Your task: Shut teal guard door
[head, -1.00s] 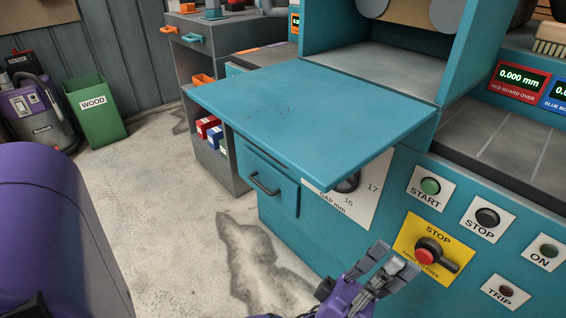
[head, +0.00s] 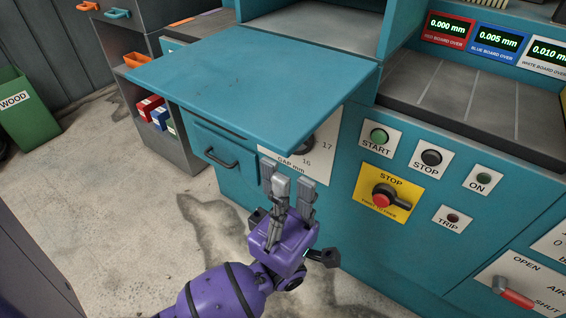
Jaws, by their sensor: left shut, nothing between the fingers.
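The teal guard door (head: 255,85) is a flat panel lying open, roughly level, sticking out from the front of the teal machine (head: 345,225). The machine's opening (head: 315,22) shows behind it. My left gripper (head: 290,190) is purple with grey fingers. It is in front of the machine, below the door's near edge, with its fingers pointing up toward the door's underside. The fingers are shut and empty. They look apart from the door, though the exact gap is hard to tell. My right gripper is not in view.
A drawer handle (head: 220,158) sticks out below the door. The red stop knob (head: 383,198) and the start button (head: 379,137) are to the right of my left gripper. A grey cabinet (head: 165,148) and a green wood bin (head: 25,115) stand at left. The floor between is clear.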

